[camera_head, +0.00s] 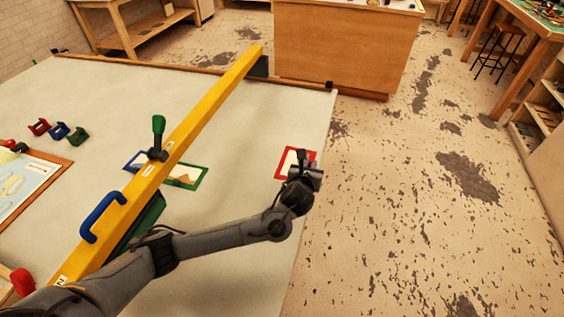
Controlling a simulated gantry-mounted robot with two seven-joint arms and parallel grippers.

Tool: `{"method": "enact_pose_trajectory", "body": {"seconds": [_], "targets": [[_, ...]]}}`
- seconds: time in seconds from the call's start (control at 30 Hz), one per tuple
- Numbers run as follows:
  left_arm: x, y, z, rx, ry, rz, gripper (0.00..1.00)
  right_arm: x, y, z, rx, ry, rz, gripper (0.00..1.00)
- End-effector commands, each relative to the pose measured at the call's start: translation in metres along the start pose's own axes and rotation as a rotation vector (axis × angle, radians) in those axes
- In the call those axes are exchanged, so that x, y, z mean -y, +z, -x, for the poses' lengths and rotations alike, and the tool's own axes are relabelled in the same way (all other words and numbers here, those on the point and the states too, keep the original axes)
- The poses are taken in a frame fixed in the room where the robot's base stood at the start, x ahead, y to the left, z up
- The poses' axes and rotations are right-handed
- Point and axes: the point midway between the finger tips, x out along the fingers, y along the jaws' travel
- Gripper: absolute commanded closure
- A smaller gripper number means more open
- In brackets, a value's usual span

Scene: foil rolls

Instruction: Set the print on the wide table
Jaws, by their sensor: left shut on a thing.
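A small red-framed print (286,162) with a pale picture is at the right side of the wide table (250,240), close to its right edge. My left gripper (305,171) is at the print's right side, shut on it. The gripper covers part of the print, and the fingertips are small and dark. I cannot tell whether the print touches the tabletop. My right gripper is not in view.
A long yellow beam (205,110) with a blue handle (99,218) and a green-handled lever (158,130) crosses the table. A green-framed picture (199,181) lies beside it. Red, blue and green small items (59,131) stand left.

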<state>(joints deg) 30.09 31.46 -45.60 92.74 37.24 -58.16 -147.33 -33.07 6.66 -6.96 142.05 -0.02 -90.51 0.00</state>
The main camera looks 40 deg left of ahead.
Motion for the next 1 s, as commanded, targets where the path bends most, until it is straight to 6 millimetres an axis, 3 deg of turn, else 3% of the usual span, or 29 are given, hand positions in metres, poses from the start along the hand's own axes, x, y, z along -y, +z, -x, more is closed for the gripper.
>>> {"method": "enact_pose_trajectory", "body": {"seconds": [0.2, 0.7, 1.0], "targets": [[-0.006, 0.009, -0.01, -0.002, 0.002, -0.001, 1.0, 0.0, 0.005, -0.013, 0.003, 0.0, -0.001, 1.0], [-0.091, -0.029, -0.055, -0.001, 0.002, 0.0, 1.0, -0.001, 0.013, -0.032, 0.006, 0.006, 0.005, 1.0], [-0.105, -0.035, -0.062, 0.001, 0.0, 0.0, 1.0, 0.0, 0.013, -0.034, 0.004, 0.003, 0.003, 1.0]]}}
